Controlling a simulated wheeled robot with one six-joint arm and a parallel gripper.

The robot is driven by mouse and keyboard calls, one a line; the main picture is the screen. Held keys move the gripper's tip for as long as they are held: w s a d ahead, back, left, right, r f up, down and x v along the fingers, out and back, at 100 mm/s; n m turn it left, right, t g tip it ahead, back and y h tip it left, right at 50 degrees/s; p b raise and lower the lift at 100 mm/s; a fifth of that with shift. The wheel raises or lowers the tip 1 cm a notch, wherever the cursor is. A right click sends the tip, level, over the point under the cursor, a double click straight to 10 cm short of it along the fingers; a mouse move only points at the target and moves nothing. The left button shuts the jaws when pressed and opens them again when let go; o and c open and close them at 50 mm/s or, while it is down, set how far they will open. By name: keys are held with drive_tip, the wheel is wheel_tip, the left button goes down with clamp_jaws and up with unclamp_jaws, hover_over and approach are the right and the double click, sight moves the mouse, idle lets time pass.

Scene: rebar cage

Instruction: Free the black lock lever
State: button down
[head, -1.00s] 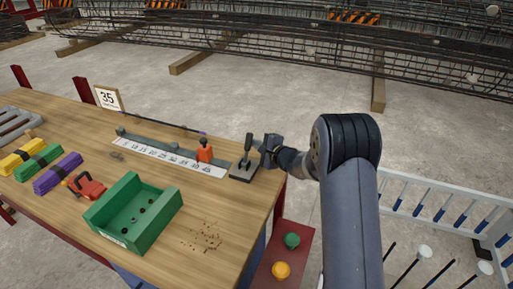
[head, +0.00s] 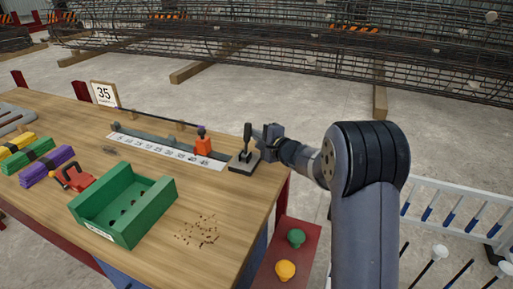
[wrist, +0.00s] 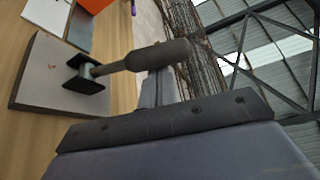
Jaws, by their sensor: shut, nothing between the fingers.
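The black lock lever (head: 247,138) stands roughly upright on a small dark base plate (head: 244,163) at the right end of the ruler strip. In the wrist view the lever (wrist: 150,57) lies across the upper middle, rising from a black collar on a grey plate (wrist: 45,80). My gripper (head: 262,137) is shut and empty, just right of the lever in the head view. Its fingers are partly behind the lever handle in the wrist view, so I cannot tell whether they touch it.
An orange stop block (head: 203,146) stands left of the lever on the numbered ruler (head: 160,148). A green box (head: 125,210), a red clamp tool (head: 75,178) and coloured bundles lie further left. Green and yellow buttons (head: 285,270) sit off the table's right edge.

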sight(246, 135)
drive_tip(key=shift+s+a+f+n+t+y+b, duration=0.15)
drive_tip(key=shift+s+n+t+b, duration=0.35)
drive_tip(key=shift+b, duration=2.4)
drive_tip(key=shift+s+a+r+n+t+y+b, duration=0.25)
drive_tip(key=shift+n+b, duration=0.45)
drive_tip(key=shift+b, duration=2.2)
drive_tip(key=shift+s+a+f+n+t+y+b, duration=0.2)
drive_tip(key=shift+s+n+b, duration=0.4)
drive_tip(key=shift+b, duration=2.3)
drive_tip(key=shift+s+a+r+b, duration=0.1)
drive_tip(key=shift+s+r+b, duration=0.2)
drive_tip(key=shift+b, duration=0.8)
drive_tip(key=s+b, duration=0.1)
drive_tip(key=b, duration=0.1)
drive_tip(key=s+b, duration=0.1)
drive_tip(key=b, duration=0.1)
drive_tip(key=shift+a+f, duration=0.2)
drive_tip(key=shift+a, duration=0.2)
drive_tip(key=shift+s+b, duration=0.1)
drive_tip(key=shift+b, duration=0.25)
drive_tip(key=v, duration=1)
drive_tip(key=shift+s+d, duration=0.25)
drive_tip(key=shift+s, duration=0.05)
drive_tip(key=shift+w, duration=0.1)
